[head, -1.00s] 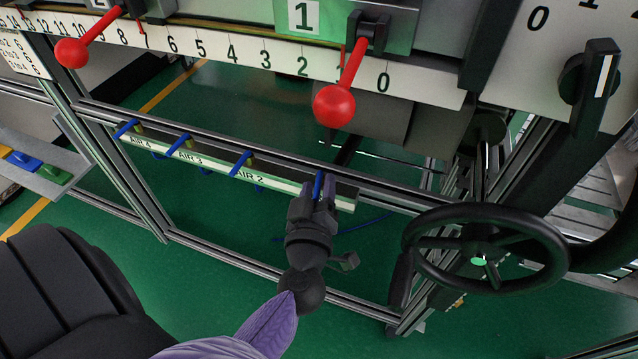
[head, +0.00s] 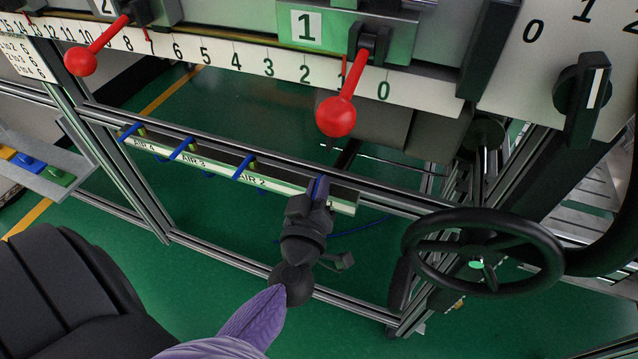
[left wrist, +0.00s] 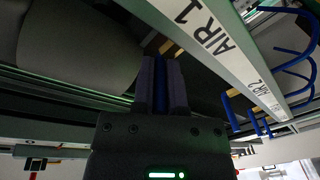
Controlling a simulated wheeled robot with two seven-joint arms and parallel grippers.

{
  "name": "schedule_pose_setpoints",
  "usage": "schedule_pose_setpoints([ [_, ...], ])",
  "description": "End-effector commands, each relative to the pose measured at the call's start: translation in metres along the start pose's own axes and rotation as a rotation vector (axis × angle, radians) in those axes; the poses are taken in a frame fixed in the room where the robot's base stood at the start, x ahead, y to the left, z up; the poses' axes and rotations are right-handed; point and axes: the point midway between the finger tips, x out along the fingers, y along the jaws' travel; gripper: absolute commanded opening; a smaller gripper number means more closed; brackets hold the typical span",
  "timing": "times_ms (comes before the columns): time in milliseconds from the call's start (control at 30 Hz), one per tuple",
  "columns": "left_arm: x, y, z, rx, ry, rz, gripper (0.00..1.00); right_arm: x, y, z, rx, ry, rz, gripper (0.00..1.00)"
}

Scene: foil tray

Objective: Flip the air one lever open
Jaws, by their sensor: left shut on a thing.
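The air one lever is a thin blue handle (head: 318,187) on the rail at the right end of the air strip. My left gripper (head: 317,192) has its fingers shut on it from either side. In the left wrist view the blue lever (left wrist: 158,74) shows as a narrow strip between the two dark fingers (left wrist: 161,85). The AIR 1 label (left wrist: 205,30) is beside the fingers there; in the head view the gripper covers it. My right gripper is in neither view.
More blue levers stand left along the strip: AIR 2 (head: 243,167), AIR 3 (head: 182,148) and AIR 4 (head: 131,131). A black handwheel (head: 483,252) is right of the gripper. A red ball-ended lever (head: 336,116) hangs above. Open green floor lies below.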

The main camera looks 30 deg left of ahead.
Motion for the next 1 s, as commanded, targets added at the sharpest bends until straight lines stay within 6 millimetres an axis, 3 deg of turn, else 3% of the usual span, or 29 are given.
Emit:
schedule_pose_setpoints([
  [33, 0.0, 0.002, -0.006, 0.008, -0.028, 0.04, 0.0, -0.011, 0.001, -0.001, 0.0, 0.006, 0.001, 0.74],
  [200, 0.0, -0.003, -0.004, 0.001, -0.092, 0.128, 0.0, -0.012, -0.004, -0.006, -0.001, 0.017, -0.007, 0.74],
  [467, 0.0, -0.004, -0.003, -0.001, -0.095, 0.131, 0.0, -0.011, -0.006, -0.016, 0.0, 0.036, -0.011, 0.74],
  [500, 0.0, -0.004, -0.003, -0.001, -0.094, 0.131, 0.25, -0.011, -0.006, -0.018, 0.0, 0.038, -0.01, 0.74],
  [633, 0.0, -0.004, -0.003, -0.001, -0.094, 0.131, 0.51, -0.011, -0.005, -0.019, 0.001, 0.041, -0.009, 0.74],
  [867, -0.001, -0.004, -0.003, -0.001, -0.094, 0.13, 0.51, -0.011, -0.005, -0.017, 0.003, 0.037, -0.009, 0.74],
  [1000, -0.015, -0.006, -0.003, 0.001, -0.097, 0.129, 0.51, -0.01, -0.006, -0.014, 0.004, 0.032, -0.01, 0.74],
])
